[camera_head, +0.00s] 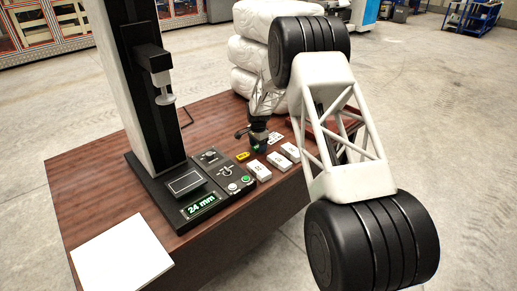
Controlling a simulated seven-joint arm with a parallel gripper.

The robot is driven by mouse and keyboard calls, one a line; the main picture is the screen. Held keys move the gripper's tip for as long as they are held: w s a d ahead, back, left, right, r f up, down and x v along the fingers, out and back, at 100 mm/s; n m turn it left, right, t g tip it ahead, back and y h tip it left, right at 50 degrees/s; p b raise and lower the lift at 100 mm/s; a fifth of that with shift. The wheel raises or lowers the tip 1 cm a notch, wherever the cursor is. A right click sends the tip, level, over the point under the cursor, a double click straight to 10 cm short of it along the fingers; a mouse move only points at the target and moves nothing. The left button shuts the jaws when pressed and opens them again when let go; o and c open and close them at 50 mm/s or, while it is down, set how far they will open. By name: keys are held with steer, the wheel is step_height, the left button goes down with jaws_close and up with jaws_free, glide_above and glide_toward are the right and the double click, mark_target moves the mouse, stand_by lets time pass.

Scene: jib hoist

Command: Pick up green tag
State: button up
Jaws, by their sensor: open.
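A small green patch (259,149), probably the green tag, shows low at the fingertips of my gripper (258,142). My gripper points down over the brown table, behind the white blocks. Its jaws are open. The fingers cover much of the green patch, and I cannot tell whether they touch it or straddle it. A yellow tag (242,156) lies on the table just left of the gripper.
Several white blocks (258,171) lie in a row in front of the gripper. A black column stand with a control panel (202,204) reading "24 mm" stands at left. A white sheet (122,254) lies front left. White sacks (252,52) are stacked behind.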

steer(key=shift+c, duration=0.2)
stand_by(0.3)
steer(key=c, duration=1)
steer(key=shift+o, duration=0.2)
steer(key=shift+r, duration=0.1)
steer(key=shift+r, duration=0.7)
step_height(320, 180, up, 2)
steer(key=shift+r, duration=0.1)
steer(key=s+d, duration=0.1)
steer(key=s, duration=0.4)
steer(key=s+d, duration=0.1)
steer(key=s, duration=0.4)
steer(key=s+d+r, duration=0.1)
steer(key=s+d, duration=0.1)
steer(key=s, duration=0.3)
steer(key=shift+s+r, duration=0.1)
steer(key=shift+s, duration=0.15)
